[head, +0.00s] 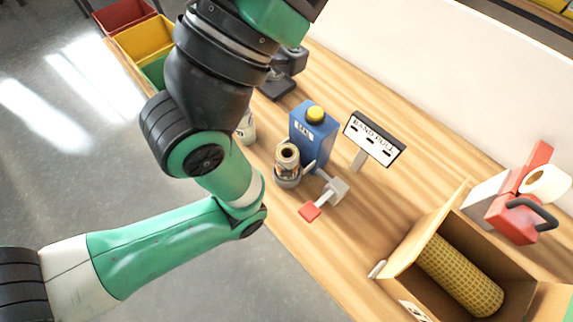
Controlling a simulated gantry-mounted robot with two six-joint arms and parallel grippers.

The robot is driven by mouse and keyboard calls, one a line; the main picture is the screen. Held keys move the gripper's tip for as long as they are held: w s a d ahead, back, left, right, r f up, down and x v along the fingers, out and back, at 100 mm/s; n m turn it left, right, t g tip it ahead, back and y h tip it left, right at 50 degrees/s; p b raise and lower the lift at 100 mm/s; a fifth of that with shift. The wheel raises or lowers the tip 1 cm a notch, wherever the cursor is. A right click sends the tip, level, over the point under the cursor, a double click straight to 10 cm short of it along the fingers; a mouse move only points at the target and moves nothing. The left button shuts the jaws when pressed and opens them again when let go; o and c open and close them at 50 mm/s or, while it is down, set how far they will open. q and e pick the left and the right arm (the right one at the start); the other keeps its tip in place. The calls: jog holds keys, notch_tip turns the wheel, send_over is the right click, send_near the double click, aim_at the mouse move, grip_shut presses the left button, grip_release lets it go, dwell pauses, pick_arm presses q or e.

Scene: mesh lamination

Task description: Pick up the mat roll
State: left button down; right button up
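The mat roll (462,277) is a yellow cylinder with a mesh-like grid surface. It lies inside an open cardboard box (437,243) at the lower right of the head view, on the wooden table (345,250). The box's walls and flaps surround it, and part of the roll's ends is hard to see. A green and black arm of mine crosses the left and middle of the view, but no gripper fingers show. Neither gripper can be seen at the roll.
A red tape dispenser (512,216) is right of the box. Coloured bins (145,38) sit upper left.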

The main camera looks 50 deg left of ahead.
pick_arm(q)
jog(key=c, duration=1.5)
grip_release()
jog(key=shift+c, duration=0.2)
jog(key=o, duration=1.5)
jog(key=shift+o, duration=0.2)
